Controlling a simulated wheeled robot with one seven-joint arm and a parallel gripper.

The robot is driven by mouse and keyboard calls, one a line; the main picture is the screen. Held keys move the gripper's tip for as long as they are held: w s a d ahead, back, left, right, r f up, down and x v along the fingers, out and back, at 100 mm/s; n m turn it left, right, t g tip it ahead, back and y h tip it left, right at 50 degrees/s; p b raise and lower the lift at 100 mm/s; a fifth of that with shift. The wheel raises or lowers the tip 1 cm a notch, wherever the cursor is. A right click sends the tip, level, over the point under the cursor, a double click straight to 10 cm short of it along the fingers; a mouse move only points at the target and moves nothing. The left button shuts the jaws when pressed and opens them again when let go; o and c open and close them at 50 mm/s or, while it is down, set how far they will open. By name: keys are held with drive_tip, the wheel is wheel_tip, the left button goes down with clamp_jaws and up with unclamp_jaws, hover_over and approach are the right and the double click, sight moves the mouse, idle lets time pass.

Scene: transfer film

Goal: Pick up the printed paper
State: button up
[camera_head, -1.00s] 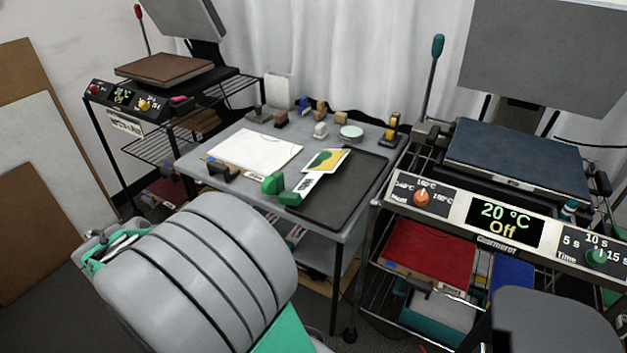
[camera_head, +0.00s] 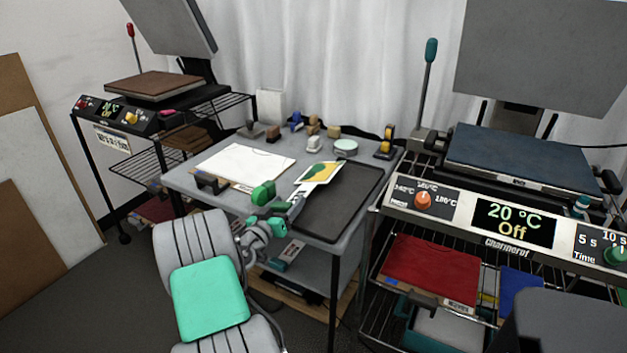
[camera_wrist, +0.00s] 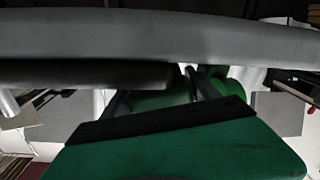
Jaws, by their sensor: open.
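The printed paper (camera_head: 321,173) shows a yellow and green picture on white. My gripper (camera_head: 278,208), with green parts, is open at the table's front edge, just left of and nearer than the paper. I cannot tell whether it touches the paper. In the wrist view, green and grey gripper parts fill most of the picture, and the paper cannot be made out.
A blank white sheet (camera_head: 243,164) lies on the table's left side. Several small tools and a pale green round tin (camera_head: 345,147) stand along the back. A blue-bed heat press (camera_head: 520,160) stands right, and a brown-bed press (camera_head: 160,83) stands back left.

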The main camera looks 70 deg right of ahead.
drive_tip(key=shift+d, duration=0.7)
drive_tip(key=shift+c, duration=0.2)
drive_tip(key=c, duration=1)
drive_tip(key=shift+r, duration=0.15)
